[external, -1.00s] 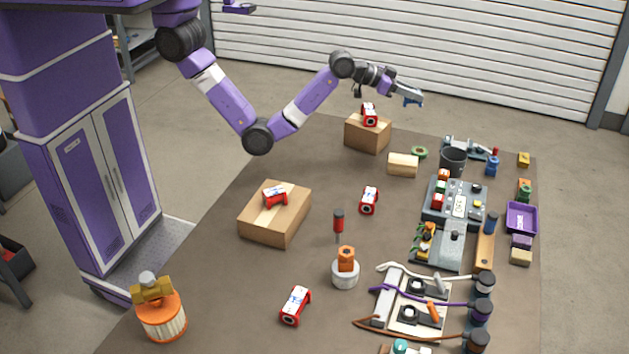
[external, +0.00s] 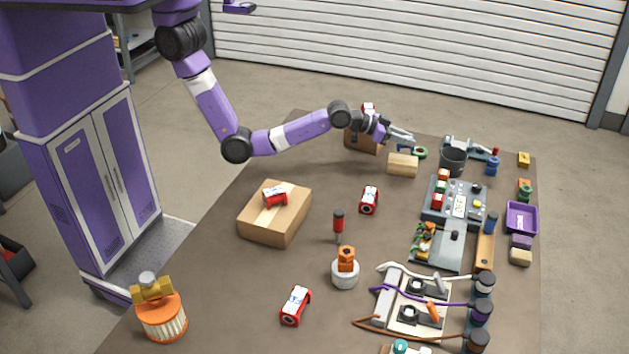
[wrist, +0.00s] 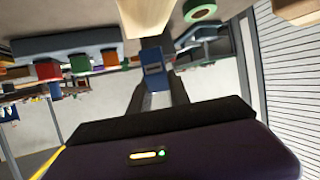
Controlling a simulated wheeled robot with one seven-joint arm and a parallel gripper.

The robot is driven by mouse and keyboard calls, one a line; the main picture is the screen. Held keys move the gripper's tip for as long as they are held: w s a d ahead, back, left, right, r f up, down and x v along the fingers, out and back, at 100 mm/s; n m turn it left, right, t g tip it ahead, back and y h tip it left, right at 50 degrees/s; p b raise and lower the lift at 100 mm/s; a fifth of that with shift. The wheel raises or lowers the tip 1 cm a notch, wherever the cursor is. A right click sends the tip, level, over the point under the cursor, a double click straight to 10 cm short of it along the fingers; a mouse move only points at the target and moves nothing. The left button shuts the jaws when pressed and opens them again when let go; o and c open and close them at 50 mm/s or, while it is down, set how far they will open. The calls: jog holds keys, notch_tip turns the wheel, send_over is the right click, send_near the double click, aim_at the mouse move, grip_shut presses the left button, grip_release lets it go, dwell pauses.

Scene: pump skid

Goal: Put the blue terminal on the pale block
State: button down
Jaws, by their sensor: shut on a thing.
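The blue terminal (wrist: 153,66) is held between the fingertips of my gripper (wrist: 155,82) in the wrist view. In the external view my gripper (external: 404,141) is at the back of the mat, above and just behind the pale block (external: 403,164). The terminal (external: 402,148) shows there only as a small blue patch under the fingers. The pale block lies flat with a bare top, and it also shows in the wrist view (wrist: 147,15). The terminal appears apart from the block, though the exact gap is hard to tell.
A green ring (external: 420,153) lies right beside the pale block. A cardboard box (external: 361,141) stands to the left, partly behind my wrist, with a red-and-white part on it. A dark bucket (external: 453,161) and a grey console (external: 455,203) stand to the right.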

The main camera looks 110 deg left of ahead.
aim_at(405, 148)
jog(key=shift+f, duration=1.95)
jog(key=shift+f, duration=0.15)
jog(key=c, duration=1.2)
grip_release()
